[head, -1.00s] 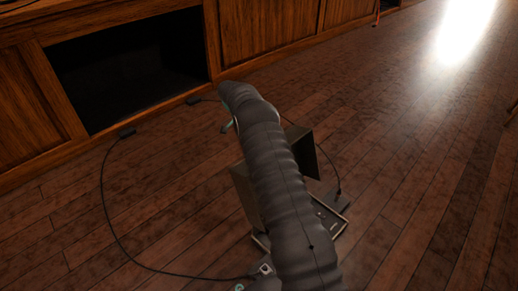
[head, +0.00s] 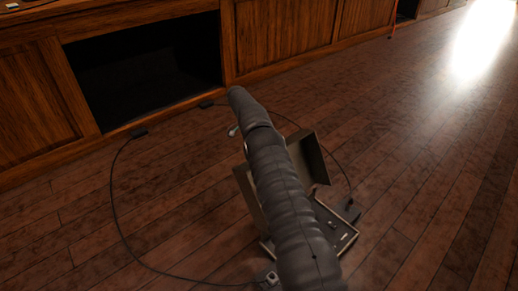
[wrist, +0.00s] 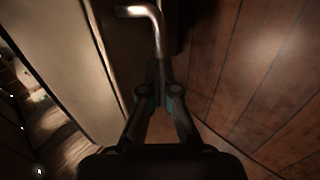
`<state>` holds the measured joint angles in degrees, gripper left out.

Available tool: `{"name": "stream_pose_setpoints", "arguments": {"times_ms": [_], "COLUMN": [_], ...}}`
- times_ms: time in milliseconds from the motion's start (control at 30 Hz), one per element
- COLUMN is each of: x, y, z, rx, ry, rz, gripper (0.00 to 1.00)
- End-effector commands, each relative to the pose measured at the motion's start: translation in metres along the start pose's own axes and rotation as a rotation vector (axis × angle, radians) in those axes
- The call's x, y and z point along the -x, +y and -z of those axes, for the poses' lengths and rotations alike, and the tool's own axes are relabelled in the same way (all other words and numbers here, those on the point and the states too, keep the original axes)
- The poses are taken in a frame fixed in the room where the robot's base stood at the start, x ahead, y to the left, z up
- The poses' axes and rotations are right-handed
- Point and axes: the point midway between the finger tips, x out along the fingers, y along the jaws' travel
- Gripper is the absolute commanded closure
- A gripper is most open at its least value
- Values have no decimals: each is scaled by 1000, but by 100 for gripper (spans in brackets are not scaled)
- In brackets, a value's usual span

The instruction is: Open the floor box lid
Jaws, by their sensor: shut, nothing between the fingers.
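The floor box (head: 346,238) sits in the wooden floor, partly hidden behind my arm in the head view. Its lid (head: 312,160) stands raised and tilted above the frame, with plate showing on both sides of my arm. Part of the box's inside shows at the lower right. In the wrist view, my gripper (wrist: 160,68) is shut and empty. A bent metal bar (wrist: 146,14) lies just beyond its fingertips; I cannot tell whether they touch. A pale panel, apparently the lid (wrist: 70,60), stands left of the fingers. My fingertips are hidden in the head view.
The wooden cabinet (head: 285,35) with a dark open bay (head: 145,65) runs along the back. The floor at the right is clear.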

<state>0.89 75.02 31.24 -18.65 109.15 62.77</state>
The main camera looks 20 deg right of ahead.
Motion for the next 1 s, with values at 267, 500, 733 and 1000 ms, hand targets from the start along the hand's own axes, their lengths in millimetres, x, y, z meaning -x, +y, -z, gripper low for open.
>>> {"name": "stream_pose_setpoints", "arguments": {"times_ms": [267,500,733,1000], "x": [-37,-34,-31,-30], "y": [-8,-9,-10,-11], "z": [1,-2,-4,-6], "rx": [8,8,11,14], "ry": [-30,-20,-15,-13], "rz": [-60,-57,-55,-54], "gripper": [67,48,53,59]}}
